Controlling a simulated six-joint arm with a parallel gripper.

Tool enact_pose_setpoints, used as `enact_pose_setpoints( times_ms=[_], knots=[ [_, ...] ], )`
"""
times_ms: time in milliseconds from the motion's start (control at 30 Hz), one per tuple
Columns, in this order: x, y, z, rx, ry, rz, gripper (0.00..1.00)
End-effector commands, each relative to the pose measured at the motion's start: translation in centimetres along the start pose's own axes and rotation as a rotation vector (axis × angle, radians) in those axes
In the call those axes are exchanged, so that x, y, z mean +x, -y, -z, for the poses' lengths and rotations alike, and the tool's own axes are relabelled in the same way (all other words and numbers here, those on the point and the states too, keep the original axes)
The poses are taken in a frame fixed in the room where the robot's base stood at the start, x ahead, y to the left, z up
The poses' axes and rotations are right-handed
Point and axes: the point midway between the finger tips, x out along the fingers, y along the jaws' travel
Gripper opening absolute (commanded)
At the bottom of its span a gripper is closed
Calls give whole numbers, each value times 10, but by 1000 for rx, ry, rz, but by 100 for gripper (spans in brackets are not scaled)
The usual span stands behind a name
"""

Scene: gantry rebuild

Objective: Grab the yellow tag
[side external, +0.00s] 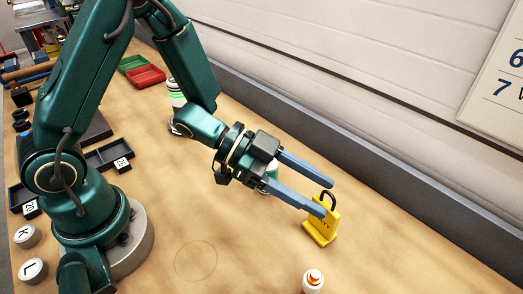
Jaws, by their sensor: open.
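The yellow tag (322,232) stands upright on the wooden bench at the right of the middle, with a dark loop at its top. My gripper (328,199) is open, its two blue-grey fingers pointing right toward the tag. The near fingertip overlaps the tag's upper part in the picture; the far fingertip is just behind and above it. I cannot tell whether either finger touches the tag. Nothing is seen held between the fingers.
A white bottle with an orange top (313,281) stands near the front edge. A red tray (146,77) and a green tray (132,63) lie at the back left. Round pieces marked K (26,236) and L (33,270) sit front left. A wall runs behind the bench.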

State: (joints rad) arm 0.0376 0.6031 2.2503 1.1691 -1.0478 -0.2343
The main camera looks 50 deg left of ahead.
Motion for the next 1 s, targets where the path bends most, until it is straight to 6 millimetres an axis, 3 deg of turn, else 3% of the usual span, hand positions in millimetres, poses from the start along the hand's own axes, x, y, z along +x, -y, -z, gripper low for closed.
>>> enact_pose_setpoints(
  times_ms=[200,467,600,633,1000],
  knots=[
    [17,0,0,2,0,0,59],
    [18,0,0,1,0,2,59],
    [18,0,0,1,0,2,5],
    [18,0,0,1,0,2,0],
    [18,0,0,1,2,2,0]
  ],
)
